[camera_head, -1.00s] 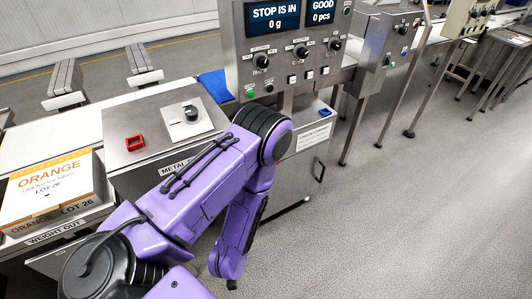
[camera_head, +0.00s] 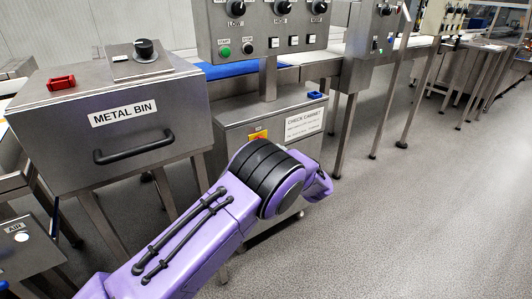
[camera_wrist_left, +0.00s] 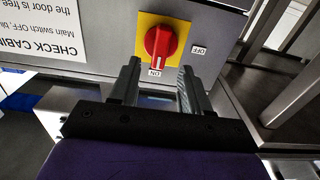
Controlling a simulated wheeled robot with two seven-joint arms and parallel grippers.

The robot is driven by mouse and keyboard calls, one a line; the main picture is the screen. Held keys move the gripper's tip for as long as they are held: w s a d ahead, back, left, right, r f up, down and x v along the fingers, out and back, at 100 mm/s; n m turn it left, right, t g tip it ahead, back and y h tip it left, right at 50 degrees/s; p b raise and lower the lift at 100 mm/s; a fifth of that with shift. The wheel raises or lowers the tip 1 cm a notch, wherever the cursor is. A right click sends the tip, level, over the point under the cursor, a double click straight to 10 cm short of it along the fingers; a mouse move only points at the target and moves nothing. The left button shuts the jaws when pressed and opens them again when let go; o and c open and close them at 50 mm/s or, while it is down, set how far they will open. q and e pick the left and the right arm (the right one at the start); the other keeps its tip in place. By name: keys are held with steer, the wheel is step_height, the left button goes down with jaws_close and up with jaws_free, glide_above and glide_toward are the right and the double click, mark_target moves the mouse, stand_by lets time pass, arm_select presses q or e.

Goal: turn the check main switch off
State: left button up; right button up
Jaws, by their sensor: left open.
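The check main switch (camera_wrist_left: 160,42) is a red rotary knob on a yellow plate in the left wrist view, which shows the cabinet upside down. Its white-marked end points at the ON label (camera_wrist_left: 154,73); the OFF label (camera_wrist_left: 199,50) sits to the right. In the head view the switch's yellow plate (camera_head: 258,136) shows partly above my purple arm. My left gripper (camera_wrist_left: 160,70) is open, its two fingers just short of the knob and on either side of it in the picture, with nothing between them. My right gripper is not in view.
The check cabinet (camera_head: 232,112) carries a printed sign (camera_head: 304,124) and a small blue tray (camera_head: 316,95) on top. The metal bin (camera_head: 110,120) with a black handle stands to the left. A control panel (camera_head: 262,40) rises above the cabinet. Open floor lies to the right.

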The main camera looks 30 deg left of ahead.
arm_select(q)
steer(key=x, duration=0.5)
steer(key=shift+b, duration=0.35)
steer(key=shift+d, duration=0.1)
jaws_close()
steer(key=shift+n, duration=0.3)
steer(key=n, duration=0.5)
steer(key=n+b, duration=0.1)
steer(key=n, duration=0.5)
steer(key=f+n, duration=0.1)
steer(key=n, duration=0.5)
steer(key=shift+s, duration=0.35)
steer(key=shift+b, duration=0.3)
